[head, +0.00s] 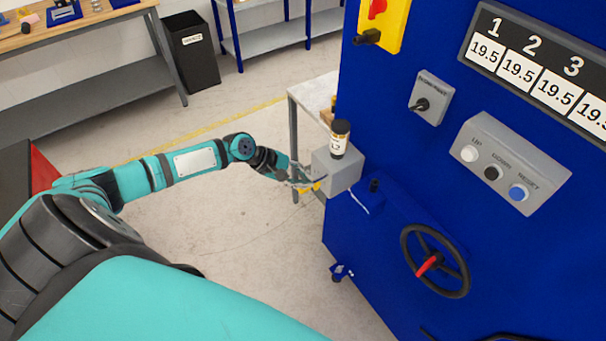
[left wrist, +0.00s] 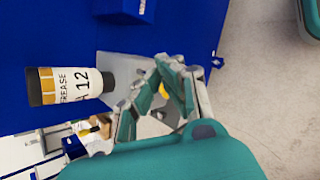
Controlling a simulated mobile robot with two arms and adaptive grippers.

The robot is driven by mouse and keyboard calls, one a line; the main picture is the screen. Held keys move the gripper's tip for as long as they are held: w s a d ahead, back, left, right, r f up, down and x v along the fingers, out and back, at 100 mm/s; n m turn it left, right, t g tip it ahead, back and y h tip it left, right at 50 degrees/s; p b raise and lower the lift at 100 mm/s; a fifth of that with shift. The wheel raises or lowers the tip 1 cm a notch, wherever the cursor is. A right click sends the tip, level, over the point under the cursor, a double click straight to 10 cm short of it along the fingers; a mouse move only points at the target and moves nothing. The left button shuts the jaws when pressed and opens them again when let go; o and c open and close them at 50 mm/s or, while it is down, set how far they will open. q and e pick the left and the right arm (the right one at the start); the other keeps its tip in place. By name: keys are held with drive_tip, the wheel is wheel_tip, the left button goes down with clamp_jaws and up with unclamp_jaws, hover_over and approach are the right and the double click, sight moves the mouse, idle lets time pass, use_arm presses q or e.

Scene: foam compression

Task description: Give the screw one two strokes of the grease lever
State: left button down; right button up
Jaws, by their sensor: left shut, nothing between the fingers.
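A grey grease unit (head: 338,172) is fixed to the side of the blue machine, with an upright white cartridge (head: 340,140) with a dark cap on top. In the left wrist view the cartridge (left wrist: 70,86) is labelled "GREASE" and "A 12". A yellow lever part (head: 308,187) shows at the unit's lower left; in the left wrist view a bit of yellow (left wrist: 164,90) shows between my finger links. My left gripper (head: 312,181) is shut and empty, close beside the unit and the lever. I cannot tell whether it touches the lever. My right gripper is not in view.
The blue machine (head: 370,260) fills the right, with a handwheel (head: 435,261), a button box (head: 512,165) and a display (head: 540,60). A small table (head: 312,92) stands behind the unit. A black bin (head: 190,50) and workbench stand at the back. The floor left of the unit is clear.

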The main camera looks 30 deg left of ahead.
use_arm(q)
drive_tip(key=shift+r, duration=0.1)
wheel_tip(320, 180, up, 3)
drive_tip(key=p, duration=0.3)
drive_tip(key=shift+r+p, duration=0.75)
drive_tip(key=shift+r, duration=0.15)
